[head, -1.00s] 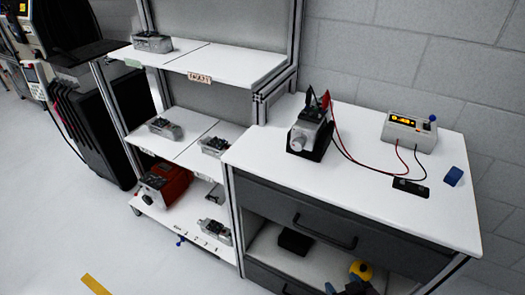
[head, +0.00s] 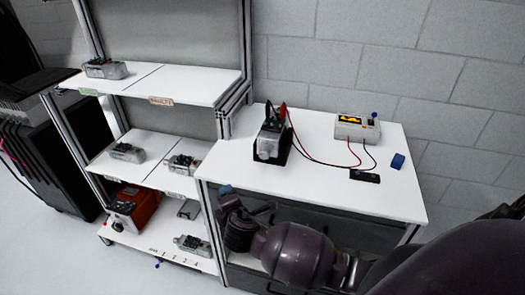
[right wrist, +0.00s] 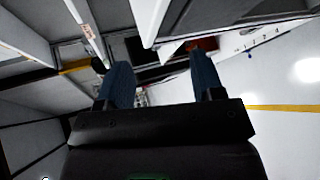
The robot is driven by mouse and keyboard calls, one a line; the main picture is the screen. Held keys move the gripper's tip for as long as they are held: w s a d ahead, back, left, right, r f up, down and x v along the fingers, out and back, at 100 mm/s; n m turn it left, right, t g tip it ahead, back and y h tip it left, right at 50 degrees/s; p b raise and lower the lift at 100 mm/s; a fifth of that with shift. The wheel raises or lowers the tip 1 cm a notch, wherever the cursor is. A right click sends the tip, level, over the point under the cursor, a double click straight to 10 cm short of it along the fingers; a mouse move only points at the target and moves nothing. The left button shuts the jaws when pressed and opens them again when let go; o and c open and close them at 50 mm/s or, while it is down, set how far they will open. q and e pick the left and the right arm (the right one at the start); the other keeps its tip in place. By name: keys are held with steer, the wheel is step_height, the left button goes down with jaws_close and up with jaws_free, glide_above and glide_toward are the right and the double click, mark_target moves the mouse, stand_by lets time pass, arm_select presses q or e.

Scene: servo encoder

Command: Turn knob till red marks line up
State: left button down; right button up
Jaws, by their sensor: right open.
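A grey servo unit with a pale round knob at its front (head: 266,151) stands in a black holder on the white workbench (head: 330,188). Red and black clips sit at its top. The red marks are too small to make out. My right gripper (head: 230,190), with blue fingertips, is in front of the bench's left front edge, below and apart from the servo unit. In the right wrist view my right gripper (right wrist: 163,78) has its two blue fingers wide apart with nothing between them. My left gripper is not in view.
A meter box with a lit display (head: 356,128) is wired to the servo unit. A black block (head: 365,176) and a blue block (head: 397,161) lie on the bench. Shelves at left hold several grey units and a red-orange case (head: 132,208). The bench's front middle is clear.

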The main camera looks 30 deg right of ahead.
mark_target(264, 156)
steer(key=s+d+r+n+g+h, duration=0.1)
steer(key=d+r+n+h, duration=0.55)
steer(key=h, duration=0.35)
steer(key=x, duration=0.7)
steer(key=f+p+x, duration=0.1)
steer(key=x, duration=0.2)
steer(key=shift+d, duration=0.45)
steer(key=shift+m, duration=0.25)
steer(key=c, duration=0.9)
